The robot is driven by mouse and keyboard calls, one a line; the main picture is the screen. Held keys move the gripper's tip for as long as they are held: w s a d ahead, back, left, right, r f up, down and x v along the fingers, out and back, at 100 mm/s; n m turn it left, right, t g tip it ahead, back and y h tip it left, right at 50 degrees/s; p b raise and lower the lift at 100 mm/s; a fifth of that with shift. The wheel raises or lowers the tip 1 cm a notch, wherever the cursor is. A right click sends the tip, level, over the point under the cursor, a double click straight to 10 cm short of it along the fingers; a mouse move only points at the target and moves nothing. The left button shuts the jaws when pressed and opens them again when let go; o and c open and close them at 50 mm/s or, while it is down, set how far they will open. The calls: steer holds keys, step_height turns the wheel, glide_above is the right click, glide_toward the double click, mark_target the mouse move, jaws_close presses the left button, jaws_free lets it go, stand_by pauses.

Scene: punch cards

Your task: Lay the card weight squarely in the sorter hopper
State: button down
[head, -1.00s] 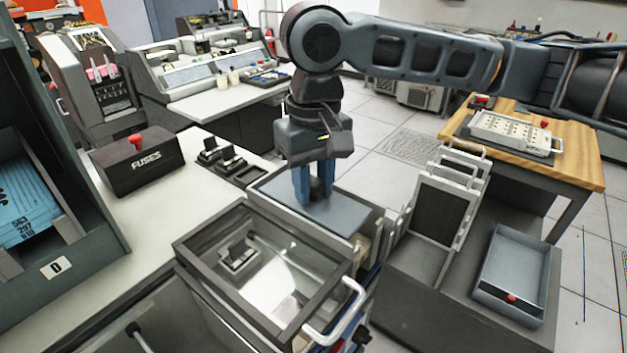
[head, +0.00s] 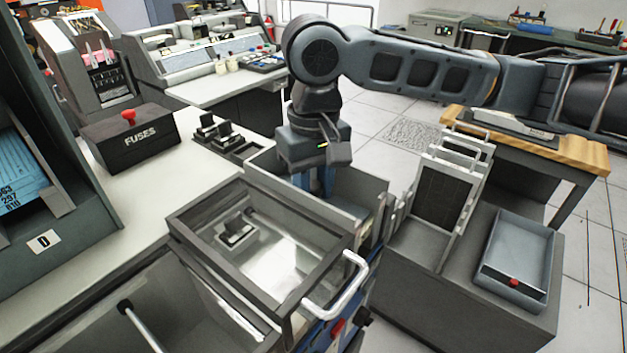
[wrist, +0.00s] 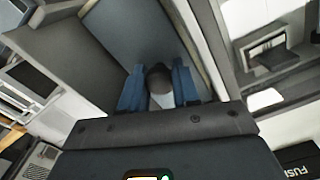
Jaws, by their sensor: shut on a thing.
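The sorter hopper (head: 350,190) is an open grey box behind the glass-topped cabinet. My gripper (head: 317,185) reaches down into it, with the blue fingertips partly hidden behind the near wall. In the wrist view, my gripper (wrist: 160,90) is shut on the dark round knob of the card weight (wrist: 135,35), a flat blue-grey plate. The plate is between the hopper walls, with a pale strip along its right side.
The glass-topped cabinet (head: 185,222) with a white handle stands in front of the hopper. A card rack (head: 440,195) and a grey tray (head: 515,258) are to the right. A FUSES box (head: 133,140) and small black blocks (head: 215,130) sit on the left counter.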

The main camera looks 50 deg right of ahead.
mark_target(314, 185)
steer(key=c, duration=0.7)
jaws_free()
steer(key=shift+c, duration=0.2)
steer(key=shift+r, duration=3.85)
